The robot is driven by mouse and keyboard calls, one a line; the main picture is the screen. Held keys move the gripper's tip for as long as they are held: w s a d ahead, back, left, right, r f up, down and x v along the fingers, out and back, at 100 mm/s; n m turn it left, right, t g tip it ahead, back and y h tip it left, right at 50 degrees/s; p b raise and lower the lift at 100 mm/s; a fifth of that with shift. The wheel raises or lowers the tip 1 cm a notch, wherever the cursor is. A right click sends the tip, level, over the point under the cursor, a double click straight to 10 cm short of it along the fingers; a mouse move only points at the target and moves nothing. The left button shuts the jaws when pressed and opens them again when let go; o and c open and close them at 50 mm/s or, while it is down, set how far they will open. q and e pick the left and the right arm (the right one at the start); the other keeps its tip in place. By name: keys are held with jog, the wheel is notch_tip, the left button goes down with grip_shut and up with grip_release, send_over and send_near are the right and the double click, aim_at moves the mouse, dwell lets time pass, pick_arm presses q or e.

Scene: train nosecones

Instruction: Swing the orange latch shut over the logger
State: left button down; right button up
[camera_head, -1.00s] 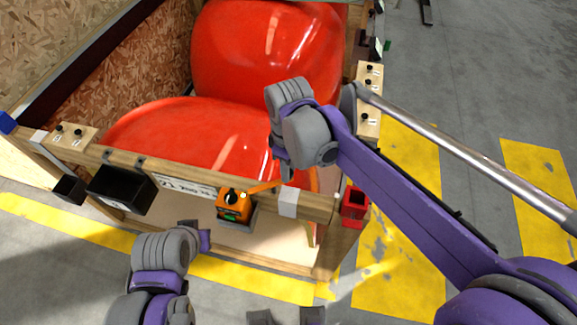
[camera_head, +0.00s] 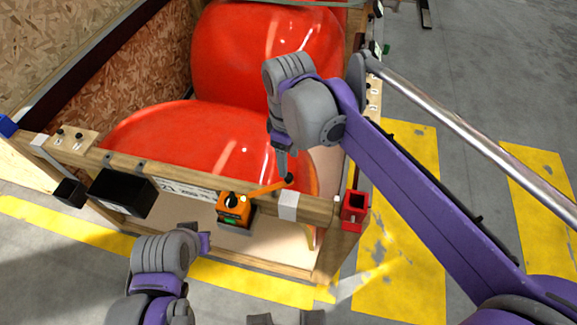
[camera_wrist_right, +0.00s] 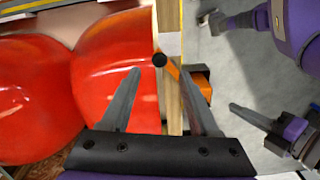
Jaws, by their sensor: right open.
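The orange logger (camera_head: 233,208) sits in a dark holder on the front wooden beam. The orange latch (camera_head: 266,188) is a thin lever. It sticks out from beside the logger towards the right, slanting up over the beam, and ends in a black knob (camera_head: 289,178). The latch is not across the logger. My right gripper (camera_head: 283,168) is at the knob, pointing down. In the right wrist view its fingers (camera_wrist_right: 160,70) are spread, with the knob (camera_wrist_right: 160,60) showing between the tips; contact is unclear. My left arm's gripper end (camera_head: 204,241) is low, in front of the beam; its jaw opening is unclear.
Large red nosecones (camera_head: 200,140) lie behind the beam (camera_head: 318,207). A black bin (camera_head: 122,193) hangs left of the logger, and a red holder (camera_head: 354,207) is at the beam's right end. Floor in front is clear.

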pick_arm(q)
jog(key=shift+w+r, duration=0.1)
jog(key=shift+r, duration=0.1)
pick_arm(e)
jog(key=shift+r, duration=2.4)
jog(key=shift+f, duration=0.1)
